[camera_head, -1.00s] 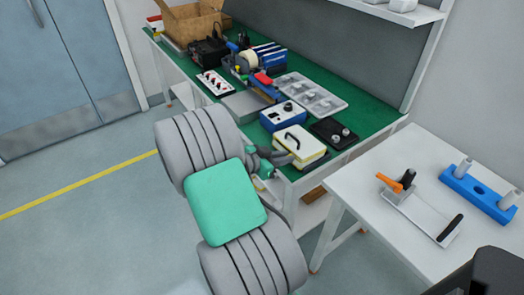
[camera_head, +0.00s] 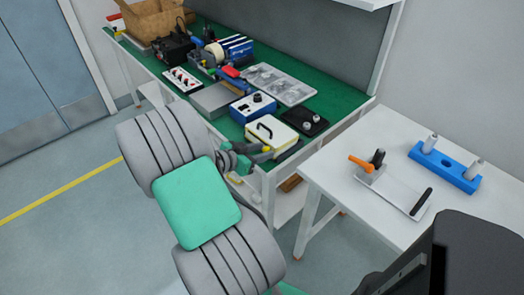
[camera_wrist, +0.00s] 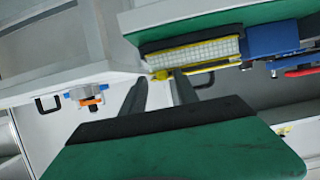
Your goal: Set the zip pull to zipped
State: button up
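A yellow-and-white case (camera_head: 271,136) with a black handle lies near the front corner of the green bench. In the wrist view the case (camera_wrist: 192,55) shows its yellow edge and pale gridded side. A small yellow piece (camera_wrist: 163,75), possibly the zip pull, shows at the left end of that edge. My gripper (camera_head: 262,153) is close to the near side of the case, partly hidden by my arm. In the wrist view the two dark fingers of my gripper (camera_wrist: 159,77) are apart, with the yellow piece showing between their tips. I cannot tell whether they touch it.
A blue box (camera_head: 253,107), a black tray (camera_head: 305,122) and a grey compartment tray (camera_head: 280,84) lie around the case. A white table (camera_head: 335,170) to the right carries a clamp fixture (camera_head: 395,187) and a blue block with posts (camera_head: 445,166). The floor at left is clear.

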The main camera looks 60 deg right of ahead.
jog(key=v, duration=0.7)
jog(key=shift+a, duration=0.3)
jog(key=shift+w+r, duration=0.1)
jog(key=shift+r, duration=0.05)
